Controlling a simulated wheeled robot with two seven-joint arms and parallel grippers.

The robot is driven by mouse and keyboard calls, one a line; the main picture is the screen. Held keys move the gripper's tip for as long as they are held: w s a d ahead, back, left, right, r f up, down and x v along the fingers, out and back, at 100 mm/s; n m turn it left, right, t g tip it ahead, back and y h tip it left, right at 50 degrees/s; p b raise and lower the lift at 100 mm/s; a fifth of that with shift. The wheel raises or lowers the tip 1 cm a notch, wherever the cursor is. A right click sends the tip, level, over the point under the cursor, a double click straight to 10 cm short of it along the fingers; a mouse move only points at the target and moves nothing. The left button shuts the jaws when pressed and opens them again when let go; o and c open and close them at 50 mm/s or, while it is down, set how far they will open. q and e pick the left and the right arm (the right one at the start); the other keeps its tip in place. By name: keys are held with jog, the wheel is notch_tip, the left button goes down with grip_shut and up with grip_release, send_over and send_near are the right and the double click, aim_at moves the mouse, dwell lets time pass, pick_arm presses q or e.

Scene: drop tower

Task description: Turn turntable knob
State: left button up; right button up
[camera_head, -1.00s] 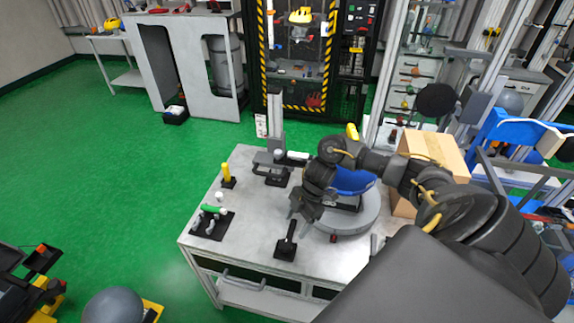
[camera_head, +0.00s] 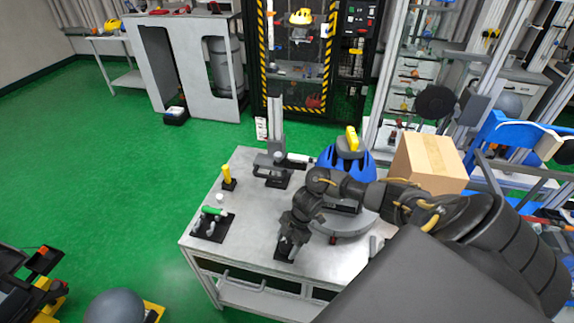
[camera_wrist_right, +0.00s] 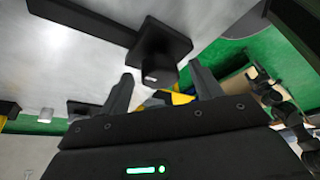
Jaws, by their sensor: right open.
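My left gripper is out of view.
A grey stand (camera_head: 275,160) is at the table's back. A yellow-topped peg (camera_head: 227,176) and a black plate with a green-topped piece (camera_head: 212,228) are on the left. A cardboard box (camera_head: 430,165) stands behind my right arm. The table's middle (camera_head: 255,210) is clear.

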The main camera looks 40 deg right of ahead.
jog(key=shift+c, duration=0.2)
jog(key=c, duration=0.9)
